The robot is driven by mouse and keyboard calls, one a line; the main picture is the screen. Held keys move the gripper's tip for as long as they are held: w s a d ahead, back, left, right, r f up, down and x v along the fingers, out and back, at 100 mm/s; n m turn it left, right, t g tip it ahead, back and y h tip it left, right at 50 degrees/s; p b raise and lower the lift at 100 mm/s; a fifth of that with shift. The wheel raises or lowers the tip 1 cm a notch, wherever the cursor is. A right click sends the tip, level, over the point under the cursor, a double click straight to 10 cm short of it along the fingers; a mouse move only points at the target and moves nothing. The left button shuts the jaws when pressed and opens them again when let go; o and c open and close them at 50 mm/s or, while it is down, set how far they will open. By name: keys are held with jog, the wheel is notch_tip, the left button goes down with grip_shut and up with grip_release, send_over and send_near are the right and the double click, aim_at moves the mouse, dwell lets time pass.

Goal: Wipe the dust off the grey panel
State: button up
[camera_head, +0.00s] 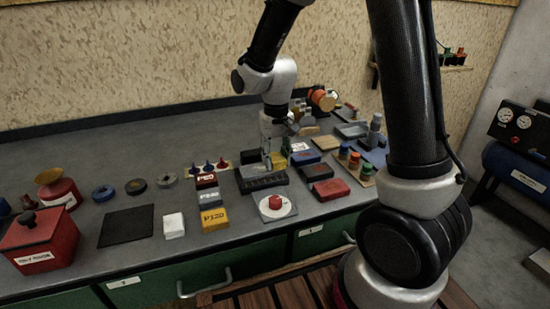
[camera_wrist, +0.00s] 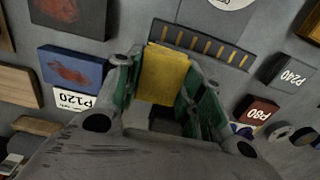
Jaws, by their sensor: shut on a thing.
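My gripper (camera_head: 276,154) is shut on a yellow block (camera_wrist: 163,75), with one green-padded finger on each side of it. In the wrist view my gripper (camera_wrist: 162,95) holds it beside a dark slotted rack (camera_wrist: 215,47); the height above the worktop is hard to judge. In the head view the block is mostly hidden by the fingers. A flat dark grey square panel (camera_head: 127,226) lies at the left front of the worktop, well away from my gripper. I cannot make out dust on it, and cannot be sure it is the task's panel.
Grit-labelled blocks, including yellow P320 (camera_head: 213,219), stand left of the rack. Red-topped blocks (camera_head: 330,189) and colored jars (camera_head: 354,162) stand right. A red box (camera_head: 38,240) is at far left.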

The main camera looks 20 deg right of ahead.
aim_at(279, 156)
jog(key=shift+d+r, duration=0.1)
jog(key=shift+d, duration=0.3)
jog(key=shift+d+r, duration=0.2)
jog(key=shift+d, duration=0.05)
jog(key=shift+w+a+r, duration=0.1)
jog(key=shift+a+r, duration=0.1)
jog(key=shift+r, duration=3.55)
